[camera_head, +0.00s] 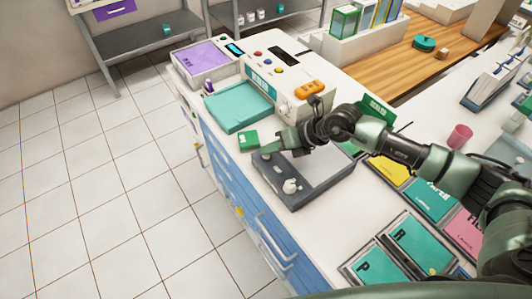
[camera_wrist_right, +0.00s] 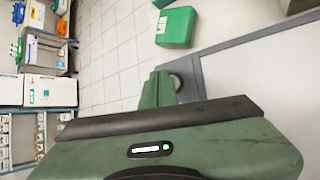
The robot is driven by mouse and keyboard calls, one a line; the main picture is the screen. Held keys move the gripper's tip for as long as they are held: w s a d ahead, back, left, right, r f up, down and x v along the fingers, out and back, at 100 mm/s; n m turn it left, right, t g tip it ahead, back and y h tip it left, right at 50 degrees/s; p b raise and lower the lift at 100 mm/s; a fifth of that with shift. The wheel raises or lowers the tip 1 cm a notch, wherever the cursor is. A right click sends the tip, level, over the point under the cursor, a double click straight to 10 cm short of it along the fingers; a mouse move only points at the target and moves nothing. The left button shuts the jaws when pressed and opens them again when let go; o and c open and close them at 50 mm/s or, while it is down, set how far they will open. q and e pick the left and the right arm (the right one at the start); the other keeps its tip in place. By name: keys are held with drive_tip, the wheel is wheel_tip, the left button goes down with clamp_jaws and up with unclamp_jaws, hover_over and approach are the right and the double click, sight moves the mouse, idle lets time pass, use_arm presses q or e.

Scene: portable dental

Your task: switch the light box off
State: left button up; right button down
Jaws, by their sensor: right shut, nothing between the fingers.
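The light box (camera_head: 318,186) is a flat dark-grey case with a pale grey panel on the white counter. Its panel shows no clear glow, and my right arm covers part of its far side. My right gripper (camera_head: 272,150) is shut and empty, its tip low over the case's left corner. In the right wrist view, the shut fingertips (camera_wrist_right: 159,88) are beside a small round dark control (camera_wrist_right: 176,81) on the light box's grey edge (camera_wrist_right: 190,85). I cannot tell whether they touch it. My left gripper is not in view.
A small white lumpy piece (camera_head: 290,186) sits on the light box. A green box (camera_head: 248,140) stands just beyond its left corner, with a teal tray (camera_head: 238,108) and a beige machine (camera_head: 283,80) behind. Coloured folders (camera_head: 405,238) lie to the right.

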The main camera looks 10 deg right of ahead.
sight(269, 156)
drive_tip(key=shift+r, duration=0.2)
wheel_tip(269, 156, up, 6)
drive_tip(key=p, duration=0.4)
drive_tip(key=shift+p, duration=0.35)
idle(0.4)
